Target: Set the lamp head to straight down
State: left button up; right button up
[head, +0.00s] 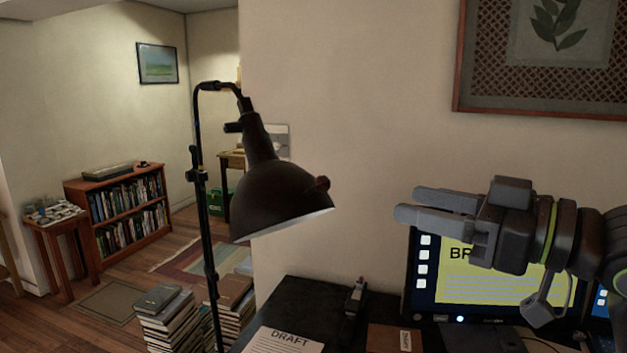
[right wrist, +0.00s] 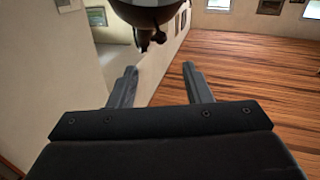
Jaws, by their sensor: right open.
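A dark floor lamp stands left of centre in the head view. Its lamp head (head: 275,196) is a dome shade on a narrow neck, tilted so its opening faces down and to the right. In the right wrist view the lamp head (right wrist: 150,12) shows at the top, beyond the open fingers (right wrist: 160,82). My left gripper is not in view.
A black desk (head: 300,296) below holds a paper marked DRAFT (head: 287,340) and a lit monitor (head: 450,290) under my right arm. Book stacks (head: 165,318) stand on the floor by the lamp pole (head: 206,240). The wall is behind the lamp head.

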aim_at(330, 186)
jog(key=p+x, duration=0.3)
jog(key=x, duration=1.3)
jog(key=shift+a, duration=0.15)
grip_shut()
jog(key=shift+f, duration=0.1)
